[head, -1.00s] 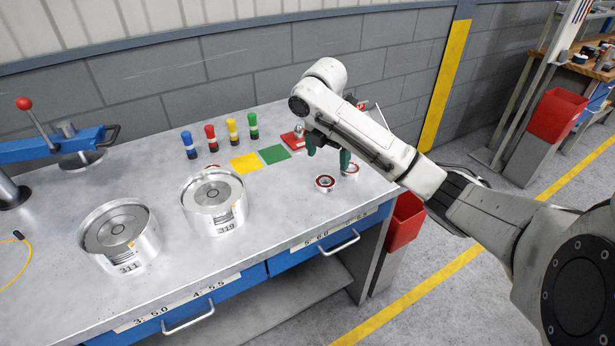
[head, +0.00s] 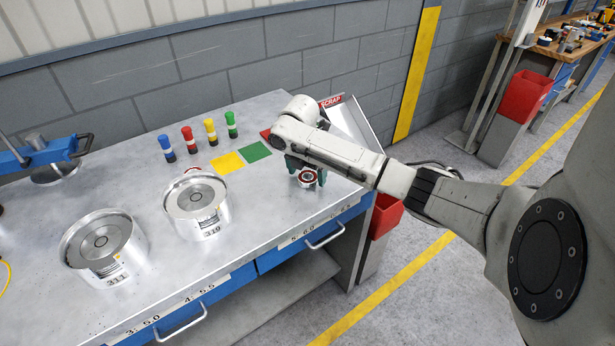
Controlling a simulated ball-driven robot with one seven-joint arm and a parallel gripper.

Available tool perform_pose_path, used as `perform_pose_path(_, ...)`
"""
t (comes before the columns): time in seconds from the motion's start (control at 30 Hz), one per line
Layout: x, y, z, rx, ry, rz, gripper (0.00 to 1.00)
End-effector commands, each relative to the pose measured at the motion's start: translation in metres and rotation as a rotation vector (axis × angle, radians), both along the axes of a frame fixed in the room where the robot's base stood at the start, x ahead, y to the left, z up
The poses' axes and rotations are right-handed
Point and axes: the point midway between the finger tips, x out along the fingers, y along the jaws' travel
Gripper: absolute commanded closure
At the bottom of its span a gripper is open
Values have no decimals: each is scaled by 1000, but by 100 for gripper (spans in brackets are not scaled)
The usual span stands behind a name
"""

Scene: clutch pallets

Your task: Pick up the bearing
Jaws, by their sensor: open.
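A bearing (head: 307,178), a metal ring with a red band, lies flat on the grey bench top near its front right. My gripper (head: 306,176) points down over it, with its dark green fingers apart on either side of the bearing. The jaws are open. Whether the fingers touch the bearing, I cannot tell. A second red-banded ring that showed to the right earlier is hidden behind my arm now.
Two metal pots, marked 319 (head: 196,207) and 311 (head: 104,247), stand to the left. Yellow (head: 227,163) and green (head: 255,151) squares lie behind, near several coloured cylinders (head: 188,138). A scrap chute (head: 345,122) is at the back right.

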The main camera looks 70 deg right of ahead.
Motion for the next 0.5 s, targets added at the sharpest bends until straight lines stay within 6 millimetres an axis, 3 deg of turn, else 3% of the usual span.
perform_pose_path(0.3,0,-1,-6,-1,-1,0,6)
perform_pose_path(0.5,0,-1,-6,-1,-1,0,25)
